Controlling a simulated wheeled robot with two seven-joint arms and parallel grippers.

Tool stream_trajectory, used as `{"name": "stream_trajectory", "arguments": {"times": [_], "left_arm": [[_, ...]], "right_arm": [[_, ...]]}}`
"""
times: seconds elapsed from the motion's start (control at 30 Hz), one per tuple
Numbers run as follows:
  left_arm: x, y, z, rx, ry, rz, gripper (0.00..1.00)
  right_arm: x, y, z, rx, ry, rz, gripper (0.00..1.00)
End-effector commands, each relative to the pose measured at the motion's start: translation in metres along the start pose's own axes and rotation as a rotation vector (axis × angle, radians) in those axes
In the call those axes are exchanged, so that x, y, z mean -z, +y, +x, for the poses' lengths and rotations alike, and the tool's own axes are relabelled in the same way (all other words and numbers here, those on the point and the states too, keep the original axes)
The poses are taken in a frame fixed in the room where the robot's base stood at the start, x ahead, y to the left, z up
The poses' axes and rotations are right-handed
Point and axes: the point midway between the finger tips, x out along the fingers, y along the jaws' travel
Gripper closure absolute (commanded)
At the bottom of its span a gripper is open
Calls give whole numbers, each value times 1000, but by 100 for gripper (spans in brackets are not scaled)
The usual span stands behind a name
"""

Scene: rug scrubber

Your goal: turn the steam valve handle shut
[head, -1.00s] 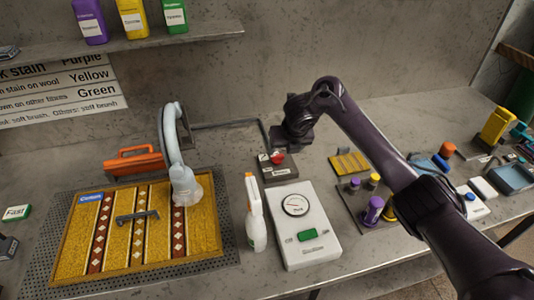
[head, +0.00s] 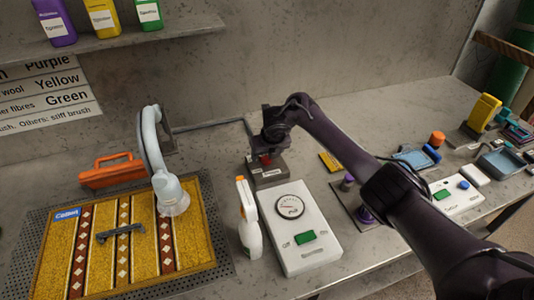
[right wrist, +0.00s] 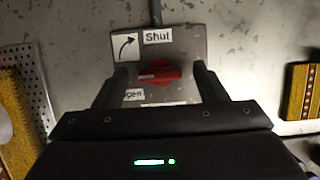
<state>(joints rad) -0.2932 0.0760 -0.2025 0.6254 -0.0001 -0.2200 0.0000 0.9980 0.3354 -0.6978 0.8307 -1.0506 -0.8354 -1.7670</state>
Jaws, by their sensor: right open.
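The steam valve is a grey box (head: 270,178) on the bench with a red handle (head: 266,159) on top. In the right wrist view the red handle (right wrist: 160,74) lies roughly crosswise, with a pale mark toward its left end. A "Shut" label (right wrist: 158,38) and a curved arrow (right wrist: 126,46) are above it; an "Open" label (right wrist: 133,95) at lower left is partly hidden. My right gripper (right wrist: 160,68) is open over the valve, one finger on each side of the handle, with gaps visible. My left gripper is not in view.
A white gauge box (head: 303,240) and a spray bottle (head: 248,220) stand just in front of the valve. A yellow rug (head: 190,245) with a pale blue curved arm tool (head: 153,150) lies left. Several small items crowd the bench at right.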

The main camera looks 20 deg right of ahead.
Motion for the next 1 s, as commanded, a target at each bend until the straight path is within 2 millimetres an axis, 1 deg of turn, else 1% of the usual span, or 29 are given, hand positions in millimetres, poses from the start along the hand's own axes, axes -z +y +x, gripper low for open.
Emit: {"name": "stream_trajectory", "arguments": {"times": [0.07, 0.17, 0.4, 0.5, 0.77, 1.0], "left_arm": [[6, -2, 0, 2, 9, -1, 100], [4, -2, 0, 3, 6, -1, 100], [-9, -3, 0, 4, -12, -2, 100], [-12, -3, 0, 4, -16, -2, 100], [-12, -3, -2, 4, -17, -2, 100], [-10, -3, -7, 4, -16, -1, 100]], "right_arm": [[0, 0, 0, 0, 0, 0, 35], [0, 0, 0, 0, 0, 0, 36], [0, 0, 0, 0, 0, 0, 67], [0, 0, 0, 0, 0, 0, 79], [0, 0, -1, 10, 1, 24, 79], [-1, 1, -2, 57, 1, 135, 79]]}}
